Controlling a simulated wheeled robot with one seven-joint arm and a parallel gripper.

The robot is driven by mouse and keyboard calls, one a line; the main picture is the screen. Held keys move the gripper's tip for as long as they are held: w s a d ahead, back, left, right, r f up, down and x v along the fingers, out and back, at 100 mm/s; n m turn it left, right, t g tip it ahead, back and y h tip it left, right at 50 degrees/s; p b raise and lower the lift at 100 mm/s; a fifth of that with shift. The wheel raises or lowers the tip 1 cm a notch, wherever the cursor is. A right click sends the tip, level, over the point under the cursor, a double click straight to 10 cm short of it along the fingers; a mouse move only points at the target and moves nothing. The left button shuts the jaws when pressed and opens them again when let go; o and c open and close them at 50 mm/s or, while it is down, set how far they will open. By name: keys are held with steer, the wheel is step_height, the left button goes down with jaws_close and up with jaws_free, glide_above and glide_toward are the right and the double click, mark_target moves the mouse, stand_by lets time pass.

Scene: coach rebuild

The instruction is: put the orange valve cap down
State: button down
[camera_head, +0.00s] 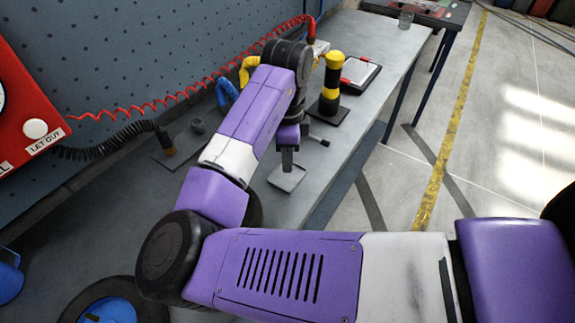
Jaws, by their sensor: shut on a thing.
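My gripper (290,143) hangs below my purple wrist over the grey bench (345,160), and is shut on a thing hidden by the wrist. No orange surface shows, so the orange valve cap cannot be made out. A small grey plate (287,179) shows just under the gripper. A grey upright piece stands between plate and wrist; whether they touch, I cannot tell.
A black-and-yellow post (331,82) on a dark base stands right of the gripper. Bare bench lies front right.

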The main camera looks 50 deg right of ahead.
mark_target(287, 177)
steer(key=shift+f, duration=1.6)
steer(key=shift+f, duration=0.15)
steer(key=c, duration=1.2)
jaws_free()
steer(key=shift+c, duration=0.2)
